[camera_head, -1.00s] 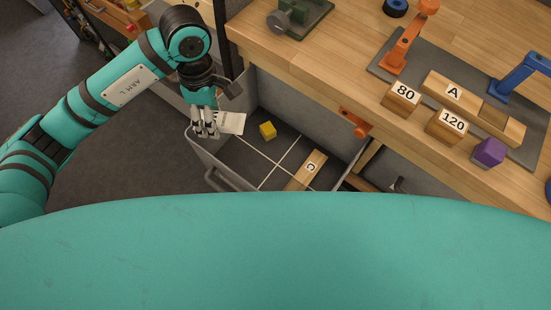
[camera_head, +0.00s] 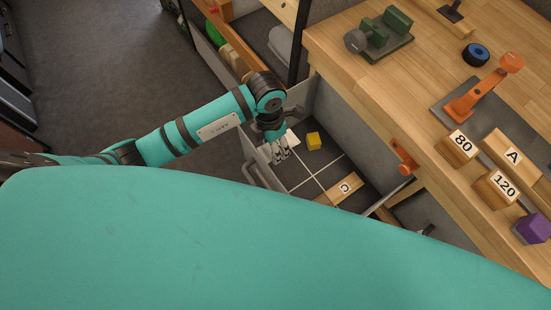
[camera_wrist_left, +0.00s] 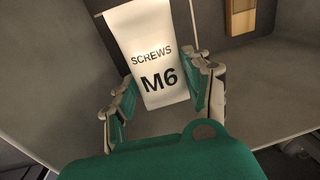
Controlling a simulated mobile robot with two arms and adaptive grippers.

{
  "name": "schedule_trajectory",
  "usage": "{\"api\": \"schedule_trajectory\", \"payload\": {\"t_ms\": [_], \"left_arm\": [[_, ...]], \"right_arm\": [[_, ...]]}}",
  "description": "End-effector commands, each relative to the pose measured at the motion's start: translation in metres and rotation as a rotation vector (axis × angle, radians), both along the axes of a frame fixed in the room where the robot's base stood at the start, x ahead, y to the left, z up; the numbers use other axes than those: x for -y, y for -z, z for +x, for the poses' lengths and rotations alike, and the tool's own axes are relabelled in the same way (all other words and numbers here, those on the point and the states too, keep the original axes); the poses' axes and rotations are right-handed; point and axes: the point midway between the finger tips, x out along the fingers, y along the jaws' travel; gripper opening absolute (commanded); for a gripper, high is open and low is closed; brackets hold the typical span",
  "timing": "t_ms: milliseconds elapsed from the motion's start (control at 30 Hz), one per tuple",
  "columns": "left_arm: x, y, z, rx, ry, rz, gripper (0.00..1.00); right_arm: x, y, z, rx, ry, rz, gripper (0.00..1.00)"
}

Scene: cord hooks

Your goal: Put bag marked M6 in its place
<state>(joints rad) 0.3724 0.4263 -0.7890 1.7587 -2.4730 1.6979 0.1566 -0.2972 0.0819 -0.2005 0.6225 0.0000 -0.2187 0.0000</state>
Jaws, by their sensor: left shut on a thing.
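The bag marked M6 is a white packet with "SCREWS M6" printed on it, seen upright in the left wrist view (camera_wrist_left: 155,55). In the head view only a small white part of the bag (camera_head: 293,138) shows beside the fingers. My left gripper (camera_head: 280,157) is shut on the bag, at the left side of the open grey drawer (camera_head: 262,172). In the left wrist view the fingers (camera_wrist_left: 160,92) stand on both sides of the bag. The drawer floor is dark, with pale lines dividing it. My right gripper is not in view.
In the drawer lie a yellow cube (camera_head: 314,141) and a wooden block marked C (camera_head: 343,189). The workbench (camera_head: 350,70) to the right bears blocks 80 (camera_head: 461,146), 120 (camera_head: 502,188) and A (camera_head: 512,158), an orange hook (camera_head: 480,92) and a purple cube (camera_head: 533,229).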

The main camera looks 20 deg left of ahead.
Motion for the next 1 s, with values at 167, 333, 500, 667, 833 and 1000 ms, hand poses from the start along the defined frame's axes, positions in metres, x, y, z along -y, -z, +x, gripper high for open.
{"api": "schedule_trajectory", "payload": {"t_ms": [167,333,500,667,833,1000], "left_arm": [[0.000,0.040,-0.001,-0.004,0.000,0.000,0.14],[0.000,0.055,0.000,0.001,0.001,-0.001,0.14],[0.001,0.078,-0.001,-0.002,0.000,-0.001,0.14],[0.001,0.094,0.000,0.001,0.002,-0.001,0.14],[0.000,0.095,0.000,0.002,0.002,-0.001,0.14],[0.000,0.097,0.000,0.002,0.003,0.000,0.14]], "right_arm": [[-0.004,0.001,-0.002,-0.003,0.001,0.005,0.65],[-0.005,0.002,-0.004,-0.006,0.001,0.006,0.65],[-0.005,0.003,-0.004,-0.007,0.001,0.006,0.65],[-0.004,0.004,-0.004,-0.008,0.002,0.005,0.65],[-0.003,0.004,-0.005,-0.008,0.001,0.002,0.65],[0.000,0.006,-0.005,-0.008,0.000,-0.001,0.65]]}}
